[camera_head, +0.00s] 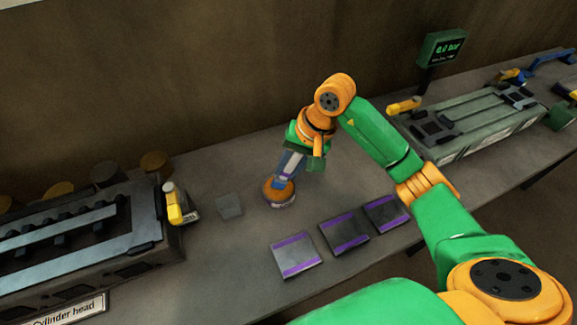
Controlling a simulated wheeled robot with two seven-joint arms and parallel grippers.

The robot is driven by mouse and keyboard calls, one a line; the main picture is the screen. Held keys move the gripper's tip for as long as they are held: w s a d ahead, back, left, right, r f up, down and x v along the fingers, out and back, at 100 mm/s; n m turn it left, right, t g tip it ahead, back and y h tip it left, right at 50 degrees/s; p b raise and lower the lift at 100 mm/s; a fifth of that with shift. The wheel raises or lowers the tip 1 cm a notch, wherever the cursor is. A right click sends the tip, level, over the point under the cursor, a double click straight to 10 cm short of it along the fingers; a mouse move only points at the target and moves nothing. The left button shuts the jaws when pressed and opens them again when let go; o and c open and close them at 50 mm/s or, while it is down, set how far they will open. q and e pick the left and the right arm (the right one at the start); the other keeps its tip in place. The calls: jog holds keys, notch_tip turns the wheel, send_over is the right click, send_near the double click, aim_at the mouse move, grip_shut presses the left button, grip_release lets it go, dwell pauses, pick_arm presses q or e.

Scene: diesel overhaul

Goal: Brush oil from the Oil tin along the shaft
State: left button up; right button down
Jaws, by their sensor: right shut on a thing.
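The Oil tin (279,199) looks to be the low round tin with an orange-brown top, on the bench in the middle. My right gripper (296,160) is above it, pointing down, and shut on a slim grey-blue tool, probably the brush (286,181). The tool's lower end meets the top of the tin in the picture; whether it dips inside I cannot tell. The shaft is probably the dark lobed bar (62,221) along the block labelled "Cylinder head" (150,262) at left. My left gripper is out of view.
Three grey plates with purple stripes (296,256) lie in front of the tin. A small grey block (229,206) and a yellow-handled tool (173,204) are to its left. A green-grey block (480,122) and a gauge display (441,48) stand at right.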

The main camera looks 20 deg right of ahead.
jog(key=shift+f+b, duration=0.1)
jog(key=shift+b, duration=0.2)
dwell(0.8)
jog(key=shift+r+p, duration=2.15)
jog(key=shift+r, duration=1.4)
